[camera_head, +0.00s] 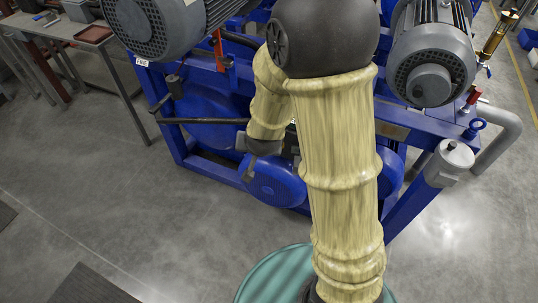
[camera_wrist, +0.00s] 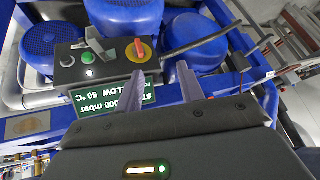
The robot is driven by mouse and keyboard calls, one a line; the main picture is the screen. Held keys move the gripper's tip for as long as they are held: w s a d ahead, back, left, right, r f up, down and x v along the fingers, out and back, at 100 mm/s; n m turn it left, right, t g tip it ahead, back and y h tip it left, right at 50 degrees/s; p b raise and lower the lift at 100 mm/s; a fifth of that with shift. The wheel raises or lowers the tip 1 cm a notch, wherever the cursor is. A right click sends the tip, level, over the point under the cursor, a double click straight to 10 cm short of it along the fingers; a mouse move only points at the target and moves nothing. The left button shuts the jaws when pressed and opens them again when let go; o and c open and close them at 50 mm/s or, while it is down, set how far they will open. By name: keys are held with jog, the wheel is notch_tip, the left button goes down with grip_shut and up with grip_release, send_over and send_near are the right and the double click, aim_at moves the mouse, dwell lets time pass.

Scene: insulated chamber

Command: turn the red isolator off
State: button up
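The red isolator (camera_wrist: 140,50) is a red handle on a round yellow plate at the right end of a black control box (camera_wrist: 88,70) in the wrist view. The box also bears a green button, a white button and a grey lever-like part. My gripper (camera_wrist: 160,68) is open, its two grey fingers apart with nothing between them. The fingertips are just below and to the right of the isolator in the picture; I see no contact. In the head view my arm hides the isolator and most of the gripper.
A green sign (camera_wrist: 115,103) lies partly behind the left finger. Blue machine frame (camera_head: 178,148) and blue motors (camera_head: 273,182) surround the box. Grey motors (camera_head: 432,52) stand above. A dark bar (camera_head: 205,121) runs across the frame. Open floor (camera_head: 110,200) is at the left.

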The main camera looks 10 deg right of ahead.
jog(key=w+a+f+m+t+h+b, duration=0.1)
jog(key=w+f+m+t+h+b, duration=0.15)
jog(key=f, duration=0.45)
jog(key=w+a+f+m+t+h+b, duration=0.1)
jog(key=w+f+h+b, duration=0.1)
jog(key=w+f+b, duration=0.3)
jog(key=s+a+f+t+h+b, duration=0.1)
jog(key=s+f+t+h+b, duration=0.3)
jog(key=s+f+h, duration=0.2)
notch_tip(320, 180, down, 2)
jog(key=shift+f+b, duration=0.25)
jog(key=shift+b, duration=0.1)
jog(key=shift+m, duration=0.25)
jog(key=shift+w, duration=0.15)
jog(key=x, duration=1.7)
jog(key=shift+d+r, duration=0.15)
jog(key=shift+d, duration=0.1)
